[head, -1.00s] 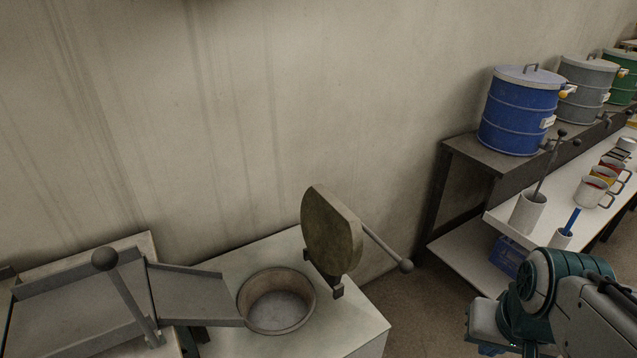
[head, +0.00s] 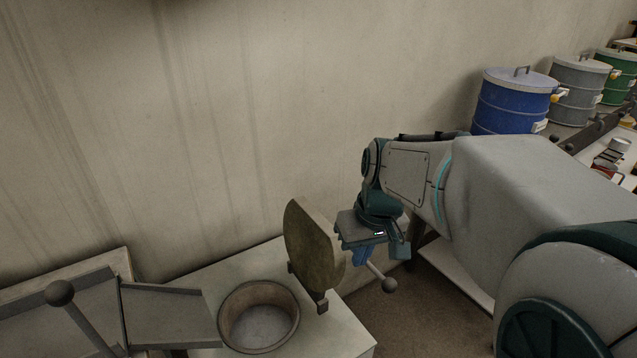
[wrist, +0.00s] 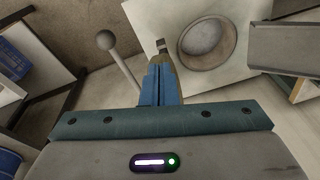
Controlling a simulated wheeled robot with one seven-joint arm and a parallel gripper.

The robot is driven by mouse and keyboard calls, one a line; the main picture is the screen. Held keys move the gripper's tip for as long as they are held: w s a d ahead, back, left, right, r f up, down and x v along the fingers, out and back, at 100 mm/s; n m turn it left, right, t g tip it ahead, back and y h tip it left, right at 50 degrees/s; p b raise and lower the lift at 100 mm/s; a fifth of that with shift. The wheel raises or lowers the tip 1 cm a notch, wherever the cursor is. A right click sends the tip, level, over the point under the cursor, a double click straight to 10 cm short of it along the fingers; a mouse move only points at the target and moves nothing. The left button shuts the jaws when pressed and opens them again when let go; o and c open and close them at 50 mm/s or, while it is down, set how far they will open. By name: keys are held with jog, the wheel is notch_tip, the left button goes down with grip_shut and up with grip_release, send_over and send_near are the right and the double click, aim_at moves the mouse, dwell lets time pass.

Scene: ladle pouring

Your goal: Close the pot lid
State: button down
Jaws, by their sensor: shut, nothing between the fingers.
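The pot (head: 258,318) is a round open basin set in a white counter, and it also shows in the wrist view (wrist: 207,40). Its round brownish lid (head: 313,247) stands upright on its hinge at the pot's right side. A rod handle with a ball end (head: 388,285) sticks out from the lid to the right; the ball also shows in the wrist view (wrist: 106,40). My gripper (head: 352,248) is shut and empty, close to the lid's outer right side and above the handle. In the wrist view the blue fingers (wrist: 161,80) are together and hide most of the lid. I cannot tell whether they touch it.
A metal chute (head: 165,315) with a ball-ended lever (head: 60,293) stands left of the pot. Blue (head: 512,103), grey and green drums stand on a bench at the right. The wall (head: 230,110) is close behind the counter.

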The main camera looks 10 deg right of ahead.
jog(key=w+d+f+n+y+p, duration=0.1)
jog(key=w+d+n+y, duration=0.15)
jog(key=w+d, duration=0.55)
jog(key=w+d+f+n+y+p, duration=0.1)
jog(key=w+d+n+y+p, duration=0.2)
jog(key=w, duration=0.9)
jog(key=a+f+m+p, duration=0.1)
jog(key=a+f, duration=0.5)
jog(key=a, duration=0.3)
jog(key=shift+a+f+t+y+p, duration=0.2)
jog(key=shift+f+t+y+p, duration=0.1)
jog(key=shift+y, duration=0.15)
jog(key=shift+w, duration=0.1)
